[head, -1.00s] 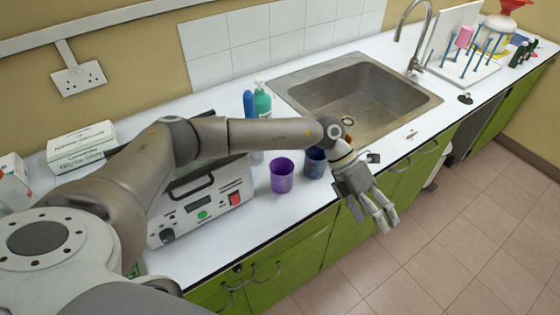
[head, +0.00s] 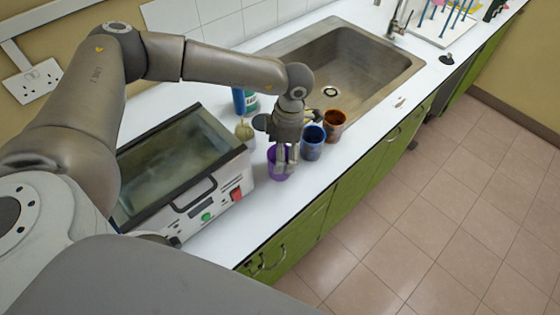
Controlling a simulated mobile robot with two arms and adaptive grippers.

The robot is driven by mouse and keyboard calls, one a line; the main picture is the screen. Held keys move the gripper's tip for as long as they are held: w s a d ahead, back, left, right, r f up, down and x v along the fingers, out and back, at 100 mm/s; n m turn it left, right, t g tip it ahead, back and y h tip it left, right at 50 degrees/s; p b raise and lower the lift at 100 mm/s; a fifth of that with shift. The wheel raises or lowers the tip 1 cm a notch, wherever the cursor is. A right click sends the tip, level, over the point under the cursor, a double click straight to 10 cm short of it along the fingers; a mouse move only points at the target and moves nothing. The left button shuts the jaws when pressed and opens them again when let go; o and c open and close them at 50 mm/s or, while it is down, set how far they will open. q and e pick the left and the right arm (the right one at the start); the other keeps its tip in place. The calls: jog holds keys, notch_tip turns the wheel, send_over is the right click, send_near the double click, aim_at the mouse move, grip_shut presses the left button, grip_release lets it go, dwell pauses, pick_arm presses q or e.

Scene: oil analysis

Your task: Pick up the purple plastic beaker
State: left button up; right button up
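The purple plastic beaker (head: 276,174) stands on the white counter, right of the grey-and-black machine. My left gripper (head: 287,162) points down over it, with its fingers at the beaker's mouth and hiding much of its upper part. I cannot tell if the fingers are in, around or just above the beaker, nor if they press on it. The beaker looks upright and on the counter. My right gripper is out of view.
A blue beaker (head: 313,142) stands close right of my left gripper, with a brown beaker (head: 335,124) behind it. The machine (head: 205,165) is close on the left. Behind are a small greenish item (head: 245,132) and the sink (head: 350,70). The counter's front edge is near.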

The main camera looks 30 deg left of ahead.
pick_arm(q)
jog(key=shift+s+a+f, duration=0.1)
jog(key=shift+f, duration=0.15)
jog(key=f+p, duration=0.1)
jog(key=f, duration=0.1)
jog(key=f+p, duration=0.1)
jog(key=f, duration=0.1)
jog(key=shift+s+a+p, duration=0.1)
jog(key=shift+s+p, duration=0.15)
jog(key=shift+p, duration=0.05)
jog(key=shift+a+f, duration=0.1)
jog(key=shift+f, duration=0.35)
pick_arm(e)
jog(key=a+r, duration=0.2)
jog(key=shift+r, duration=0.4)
pick_arm(q)
jog(key=shift+c, duration=0.4)
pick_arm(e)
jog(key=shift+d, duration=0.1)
pick_arm(q)
jog(key=c, duration=0.9)
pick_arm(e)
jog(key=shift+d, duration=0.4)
pick_arm(q)
jog(key=shift+o, duration=0.2)
